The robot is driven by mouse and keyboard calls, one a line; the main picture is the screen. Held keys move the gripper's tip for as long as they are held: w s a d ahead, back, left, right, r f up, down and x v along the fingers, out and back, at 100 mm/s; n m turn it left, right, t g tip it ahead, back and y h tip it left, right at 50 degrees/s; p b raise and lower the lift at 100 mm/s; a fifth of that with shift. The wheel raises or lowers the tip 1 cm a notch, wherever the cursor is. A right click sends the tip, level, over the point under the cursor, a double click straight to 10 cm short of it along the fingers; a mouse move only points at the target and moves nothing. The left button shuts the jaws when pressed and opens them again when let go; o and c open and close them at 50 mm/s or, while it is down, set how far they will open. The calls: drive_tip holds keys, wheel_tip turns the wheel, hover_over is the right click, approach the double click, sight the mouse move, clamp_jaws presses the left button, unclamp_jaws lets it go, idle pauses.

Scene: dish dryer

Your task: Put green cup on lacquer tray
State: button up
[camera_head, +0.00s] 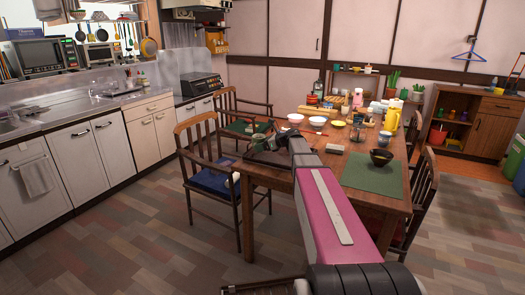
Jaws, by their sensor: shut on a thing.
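My arm reaches forward over the left part of the wooden table (256,175). My gripper (262,144) is at its far end, small in the view, near the table's left edge. It is shut on a small dark greenish thing; I cannot tell whether this is the green cup. The arm hides part of the table behind it. I cannot pick out the lacquer tray for certain. A dark bowl (381,157) stands on a green mat (365,178) on the right part of the table.
Bowls, a yellow pitcher (391,121), a blue and white cup (384,139) and several other items crowd the table's far half. A chair with a blue cushion (212,182) stands close at the table's left. Counters line the left wall.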

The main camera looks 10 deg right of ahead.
drive_tip(key=shift+f, duration=1.35)
drive_tip(key=shift+f, duration=0.15)
drive_tip(key=o, duration=1.1)
drive_tip(key=shift+s+d+r, duration=0.15)
drive_tip(key=shift+d+r, duration=0.05)
drive_tip(key=shift+r, duration=0.05)
drive_tip(key=v, duration=1.1)
drive_tip(key=shift+s+d+r, duration=0.1)
drive_tip(key=shift+d, duration=0.1)
